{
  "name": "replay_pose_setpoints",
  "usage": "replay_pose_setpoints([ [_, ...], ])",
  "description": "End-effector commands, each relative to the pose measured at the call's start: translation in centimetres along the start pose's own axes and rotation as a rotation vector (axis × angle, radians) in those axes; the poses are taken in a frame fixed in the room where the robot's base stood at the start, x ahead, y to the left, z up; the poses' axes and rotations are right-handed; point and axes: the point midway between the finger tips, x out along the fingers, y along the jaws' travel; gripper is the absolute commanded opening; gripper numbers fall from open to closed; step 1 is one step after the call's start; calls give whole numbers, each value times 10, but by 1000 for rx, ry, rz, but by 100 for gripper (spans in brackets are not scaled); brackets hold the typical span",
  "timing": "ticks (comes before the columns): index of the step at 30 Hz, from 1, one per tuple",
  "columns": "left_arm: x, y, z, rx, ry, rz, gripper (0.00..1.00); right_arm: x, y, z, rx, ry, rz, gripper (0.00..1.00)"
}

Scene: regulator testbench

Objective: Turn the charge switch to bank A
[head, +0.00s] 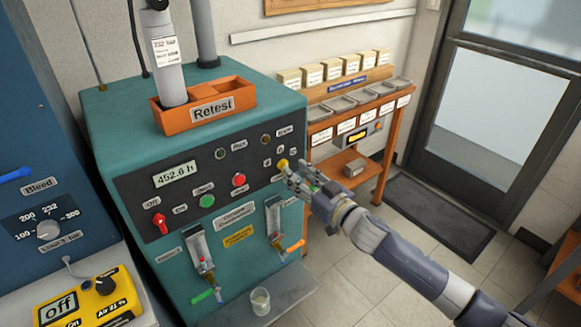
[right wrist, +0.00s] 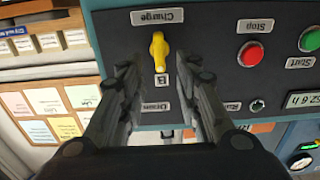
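The yellow charge switch (head: 283,165) sits on the dark panel at the right of the teal machine. In the right wrist view, which shows the panel upside down, the switch (right wrist: 159,52) stands lengthwise between the Charge label (right wrist: 157,16) and the B label (right wrist: 162,78). Its long axis lines up with B. An A label is not readable. My right gripper (head: 294,175) is open close in front of the switch. In the right wrist view its two fingers (right wrist: 158,72) flank the switch with a gap on both sides and nothing held. My left gripper is not in view.
A red stop button (head: 239,180) and green start button (head: 207,201) lie left of the switch. Below are valve handles and a glass (head: 261,300) on a ledge. An orange Retest tray (head: 241,98) sits on top. An orange shelf (head: 355,122) stands behind right.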

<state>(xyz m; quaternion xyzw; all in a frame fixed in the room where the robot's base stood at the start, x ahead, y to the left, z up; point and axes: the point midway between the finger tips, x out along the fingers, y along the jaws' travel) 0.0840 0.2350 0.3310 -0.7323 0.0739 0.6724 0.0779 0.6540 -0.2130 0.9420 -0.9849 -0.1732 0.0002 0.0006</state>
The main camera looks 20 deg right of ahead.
Motion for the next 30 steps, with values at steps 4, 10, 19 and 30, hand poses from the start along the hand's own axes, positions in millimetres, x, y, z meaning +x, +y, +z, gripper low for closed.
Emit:
replay_pose_setpoints([
  [4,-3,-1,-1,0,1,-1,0,20,0,-1,-1,1,0,31],
  [10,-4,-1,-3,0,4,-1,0,34,0,-1,0,1,0,31],
  [19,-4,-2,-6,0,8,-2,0,36,0,0,-1,-1,-1,31],
  [30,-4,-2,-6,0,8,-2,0,36,0,0,-1,0,-1,0],
])
